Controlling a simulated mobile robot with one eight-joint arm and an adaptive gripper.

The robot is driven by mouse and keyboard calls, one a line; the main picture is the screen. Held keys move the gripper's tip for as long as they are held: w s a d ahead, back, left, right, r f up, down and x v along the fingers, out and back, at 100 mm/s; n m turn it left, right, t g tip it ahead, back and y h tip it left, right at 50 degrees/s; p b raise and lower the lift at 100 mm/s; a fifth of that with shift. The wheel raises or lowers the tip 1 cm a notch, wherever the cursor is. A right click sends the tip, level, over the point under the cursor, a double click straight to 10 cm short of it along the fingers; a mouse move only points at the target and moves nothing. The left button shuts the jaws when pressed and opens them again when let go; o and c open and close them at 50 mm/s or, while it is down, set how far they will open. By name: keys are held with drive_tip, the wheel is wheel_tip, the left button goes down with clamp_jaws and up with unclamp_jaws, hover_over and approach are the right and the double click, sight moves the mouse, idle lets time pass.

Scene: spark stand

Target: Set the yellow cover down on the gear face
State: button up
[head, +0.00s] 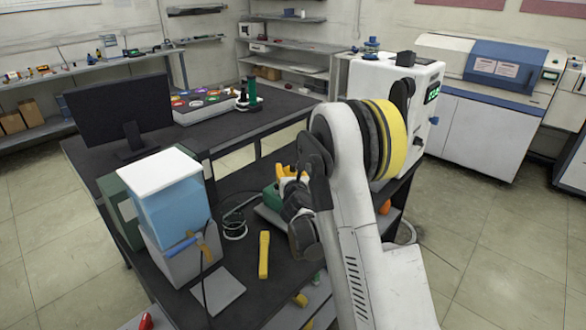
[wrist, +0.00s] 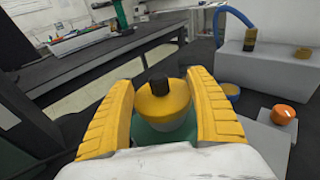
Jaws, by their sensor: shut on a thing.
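The yellow cover (wrist: 166,103), a round cap with a black knob on top, is between the yellow fingers of my gripper (wrist: 160,82) in the wrist view. My gripper is shut on it. A pale rounded part shows just below the cover, above a green body (wrist: 150,138). I cannot tell whether the cover touches what is beneath it, and the gear face is not clearly visible. In the head view my gripper (head: 287,174) is over the dark bench, mostly hidden by my arm, with the green body (head: 272,196) beside it.
A blue-and-white box (head: 170,208) and a yellow bar (head: 264,254) are on the bench. In the wrist view, a grey block with a blue hose (wrist: 236,22) and an orange knob (wrist: 283,114) are at the right. A monitor (head: 122,105) stands behind.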

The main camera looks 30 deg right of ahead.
drive_tip(key=shift+f, duration=0.4)
drive_tip(key=o, duration=1.2)
drive_tip(key=shift+o, duration=0.2)
drive_tip(key=v, duration=0.7)
drive_tip(key=shift+s+a, duration=0.15)
drive_tip(key=shift+s, duration=0.05)
drive_tip(key=s+a+r+m+g+y, duration=0.1)
drive_tip(key=s+a+r+m+g, duration=0.15)
drive_tip(key=s+r+m, duration=0.4)
drive_tip(key=s+a+r+m+g+y, duration=0.1)
drive_tip(key=s+a+r+m, duration=0.2)
drive_tip(key=m, duration=0.6)
drive_tip(key=s+a+f+m+g+y, duration=0.1)
drive_tip(key=s+a+m+g+y, duration=0.1)
drive_tip(key=s+a+m, duration=0.4)
drive_tip(key=s+a+f+m+g+y, duration=0.1)
drive_tip(key=s+a+m, duration=0.6)
drive_tip(key=s, duration=0.9)
drive_tip(key=shift+s+f+m+g+y, duration=0.5)
drive_tip(key=shift+m+y, duration=0.4)
drive_tip(key=shift+m, duration=0.35)
